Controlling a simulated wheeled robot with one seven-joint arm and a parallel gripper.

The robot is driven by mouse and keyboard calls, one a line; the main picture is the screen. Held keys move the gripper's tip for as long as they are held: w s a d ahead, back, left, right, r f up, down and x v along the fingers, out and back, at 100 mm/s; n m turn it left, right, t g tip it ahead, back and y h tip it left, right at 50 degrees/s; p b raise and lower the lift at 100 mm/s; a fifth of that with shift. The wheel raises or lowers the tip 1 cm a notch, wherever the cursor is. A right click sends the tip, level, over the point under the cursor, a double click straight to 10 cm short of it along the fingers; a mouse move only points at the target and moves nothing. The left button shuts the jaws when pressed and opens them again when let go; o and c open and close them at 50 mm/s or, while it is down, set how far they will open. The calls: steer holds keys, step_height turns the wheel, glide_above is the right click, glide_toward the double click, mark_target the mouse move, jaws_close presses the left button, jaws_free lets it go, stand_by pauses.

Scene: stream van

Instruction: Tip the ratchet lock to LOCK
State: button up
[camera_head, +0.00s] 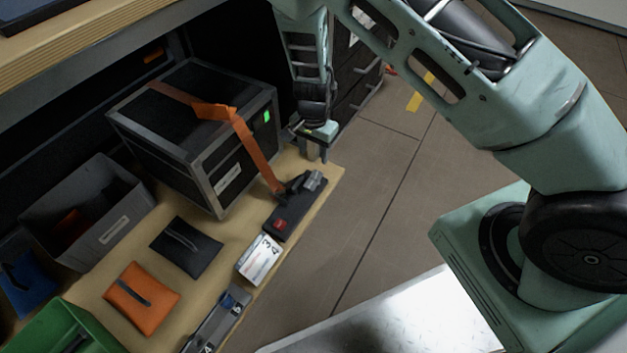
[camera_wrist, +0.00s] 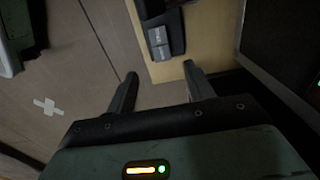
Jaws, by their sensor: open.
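The ratchet (camera_head: 300,187) is a grey and black buckle on a dark base plate (camera_head: 279,221) with a red mark, near the bench's front edge. An orange strap (camera_head: 252,150) runs from it over the black case (camera_head: 200,125). In the wrist view the ratchet's grey blocks (camera_wrist: 158,42) show at the top, beyond my fingertips. My gripper (camera_head: 317,155) hangs just past the ratchet, by the bench's corner. Its two fingers (camera_wrist: 160,72) are apart with nothing between them. I cannot read any LOCK marking.
A white numbered card (camera_head: 259,259) and a grey strip with switches (camera_head: 218,318) lie along the front edge. A black pouch (camera_head: 186,247), an orange pouch (camera_head: 142,298), a grey bin (camera_head: 88,210) and a green bin (camera_head: 66,330) are to the left. Open floor (camera_head: 375,190) lies right of the bench.

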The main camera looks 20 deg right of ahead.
mark_target(314, 179)
step_height(314, 179, down, 11)
steer(key=b, duration=0.5)
steer(key=shift+f, duration=0.15)
steer(key=c, duration=1)
